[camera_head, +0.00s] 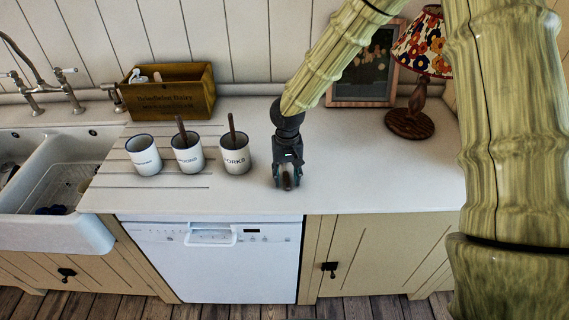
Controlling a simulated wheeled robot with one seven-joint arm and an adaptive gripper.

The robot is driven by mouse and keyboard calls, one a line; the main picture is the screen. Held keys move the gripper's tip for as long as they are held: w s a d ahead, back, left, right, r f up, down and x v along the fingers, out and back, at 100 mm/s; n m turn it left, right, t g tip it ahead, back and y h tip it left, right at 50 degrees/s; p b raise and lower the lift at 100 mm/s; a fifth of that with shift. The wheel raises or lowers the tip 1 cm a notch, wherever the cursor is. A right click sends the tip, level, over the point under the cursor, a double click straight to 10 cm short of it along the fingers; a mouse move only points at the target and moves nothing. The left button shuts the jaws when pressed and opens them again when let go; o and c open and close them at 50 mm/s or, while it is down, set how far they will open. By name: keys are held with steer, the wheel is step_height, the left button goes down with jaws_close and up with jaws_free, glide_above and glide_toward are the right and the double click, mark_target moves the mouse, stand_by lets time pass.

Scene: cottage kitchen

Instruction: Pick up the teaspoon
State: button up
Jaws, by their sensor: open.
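My gripper (286,184) points down over the white counter, near its front edge and to the right of the cups. Its jaws are open. A small brownish patch shows between the fingers; I cannot tell what it is. I cannot make out a teaspoon for certain. Brown handles stick up from the middle cup (187,158) and the right cup (236,160), whose lettering looks like "FORKS". What these handles belong to is hidden inside the cups.
The left cup (144,158) shows nothing sticking out. A wooden box (172,101) stands behind the cups. A picture frame (334,92) and a lamp (411,124) stand at the back right. The sink (92,232) is at left. The counter (390,170) right of my gripper is clear.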

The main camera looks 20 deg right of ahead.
steer(key=shift+f, duration=0.3)
jaws_close()
steer(key=shift+r, duration=0.2)
